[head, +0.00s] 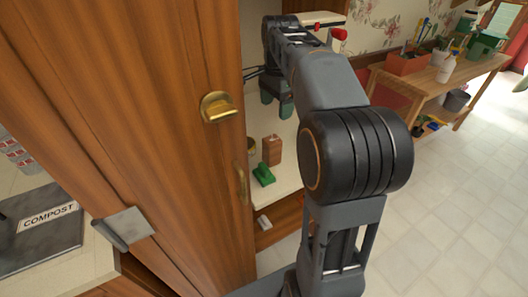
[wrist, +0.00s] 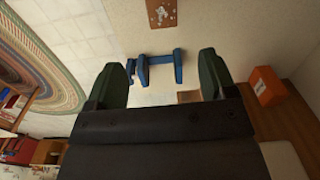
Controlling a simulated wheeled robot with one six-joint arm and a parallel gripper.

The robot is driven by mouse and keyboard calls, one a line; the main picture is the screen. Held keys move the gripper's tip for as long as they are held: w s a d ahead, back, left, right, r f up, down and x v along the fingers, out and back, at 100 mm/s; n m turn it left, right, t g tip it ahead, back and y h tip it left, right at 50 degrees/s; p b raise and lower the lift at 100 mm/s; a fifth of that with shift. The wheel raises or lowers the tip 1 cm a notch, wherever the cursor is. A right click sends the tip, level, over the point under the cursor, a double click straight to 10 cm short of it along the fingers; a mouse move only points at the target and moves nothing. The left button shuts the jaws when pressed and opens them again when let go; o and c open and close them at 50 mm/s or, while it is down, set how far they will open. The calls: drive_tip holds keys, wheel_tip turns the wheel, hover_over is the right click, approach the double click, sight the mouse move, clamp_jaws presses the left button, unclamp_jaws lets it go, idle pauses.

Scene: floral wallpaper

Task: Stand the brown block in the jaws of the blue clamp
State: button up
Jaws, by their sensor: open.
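A brown block (head: 271,150) stands upright on the pale counter in the head view, behind a small green object. The blue clamp (wrist: 158,67) shows in the wrist view, beyond and between my fingertips, with its two arms apart and nothing visible between them. I cannot make out the clamp in the head view. My gripper (head: 277,105) points down over the counter, behind the brown block and apart from it. In the wrist view my gripper (wrist: 162,62) has its green fingers wide apart and empty. I cannot tell which brown shape in that view is the block.
A green object (head: 263,175) lies in front of the block. A large wooden door (head: 130,130) with brass fittings fills the left side. In the wrist view, an orange box (wrist: 267,86) is at right and a patterned brown piece (wrist: 162,12) at the top.

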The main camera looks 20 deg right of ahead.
sight(272, 139)
drive_tip(key=shift+m, duration=0.3)
drive_tip(key=f, duration=0.2)
drive_tip(key=f+b, duration=0.1)
drive_tip(key=f, duration=0.4)
drive_tip(key=shift+w+a+f+b, duration=0.1)
drive_tip(key=shift+w+f+b, duration=0.2)
drive_tip(key=shift+w+f, duration=0.05)
drive_tip(key=shift+s+a+f+b, duration=0.1)
drive_tip(key=shift+f+b, duration=0.15)
drive_tip(key=shift+f, duration=1.3)
drive_tip(key=shift+a+f+b, duration=0.1)
drive_tip(key=shift+f+b, duration=0.1)
drive_tip(key=shift+f, duration=1.35)
drive_tip(key=shift+c, duration=0.3)
drive_tip(key=c, duration=1.1)
drive_tip(key=shift+o, duration=0.2)
drive_tip(key=shift+r, duration=0.15)
drive_tip(key=shift+r, duration=0.55)
wheel_tip(272, 139, up, 2)
drive_tip(key=shift+r+p, duration=0.1)
drive_tip(key=shift+p, duration=0.25)
drive_tip(key=s+d+b, duration=0.1)
drive_tip(key=s+d, duration=0.2)
drive_tip(key=s, duration=1.4)
drive_tip(key=shift+s+d+b, duration=0.2)
drive_tip(key=shift+s+b, duration=0.1)
drive_tip(key=shift+s, duration=0.1)
